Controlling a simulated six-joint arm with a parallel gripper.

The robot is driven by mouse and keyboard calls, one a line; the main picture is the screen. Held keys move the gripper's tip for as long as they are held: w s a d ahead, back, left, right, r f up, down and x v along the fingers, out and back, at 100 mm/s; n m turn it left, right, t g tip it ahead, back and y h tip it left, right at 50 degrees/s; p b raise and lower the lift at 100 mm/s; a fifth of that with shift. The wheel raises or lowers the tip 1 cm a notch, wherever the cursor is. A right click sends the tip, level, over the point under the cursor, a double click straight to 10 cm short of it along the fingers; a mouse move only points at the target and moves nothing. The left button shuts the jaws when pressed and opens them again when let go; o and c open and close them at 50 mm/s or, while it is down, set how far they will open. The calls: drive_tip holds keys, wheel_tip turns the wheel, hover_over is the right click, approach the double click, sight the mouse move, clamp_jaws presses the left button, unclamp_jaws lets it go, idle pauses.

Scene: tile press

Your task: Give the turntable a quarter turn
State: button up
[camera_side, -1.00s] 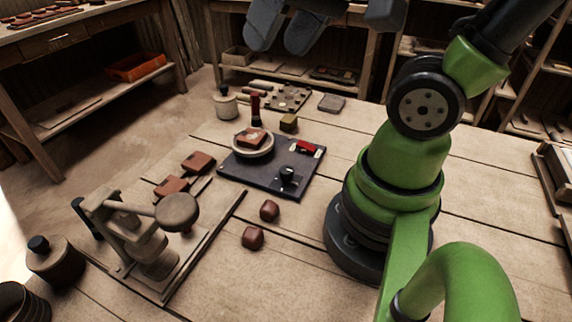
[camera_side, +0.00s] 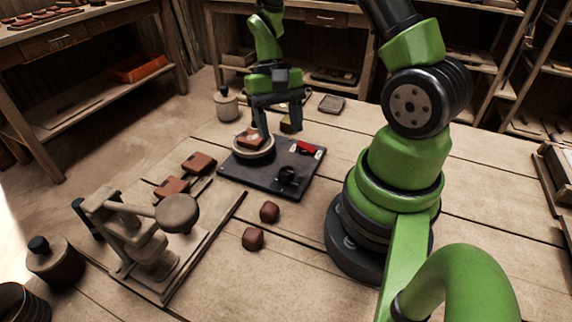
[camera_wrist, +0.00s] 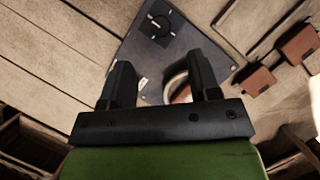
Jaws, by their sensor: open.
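The turntable (camera_side: 266,153) is a round pale disc on a dark board (camera_side: 240,175). A reddish-brown tile (camera_side: 247,138) lies on top of it. My gripper (camera_side: 281,130) is open, pointing down over the far part of the board. In the side view one finger overlaps the tile and disc; I cannot tell whether it touches. In the wrist view my gripper (camera_wrist: 162,68) is open with nothing held. There the turntable (camera_wrist: 170,84) shows partly behind the right finger, and the rest of it is hidden.
A black knob (camera_side: 287,176) and a red piece (camera_side: 305,147) are on the board. An olive block (camera_side: 287,127) is partly hidden behind my gripper. A lever press (camera_side: 150,235) stands front left. Brown lumps (camera_side: 269,212) and reddish tiles (camera_side: 198,163) lie nearby.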

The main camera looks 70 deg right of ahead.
sight(287, 170)
drive_tip(key=x, duration=0.8)
drive_tip(key=shift+s+a+f, duration=0.1)
drive_tip(key=shift+f, duration=0.1)
drive_tip(key=c, duration=0.9)
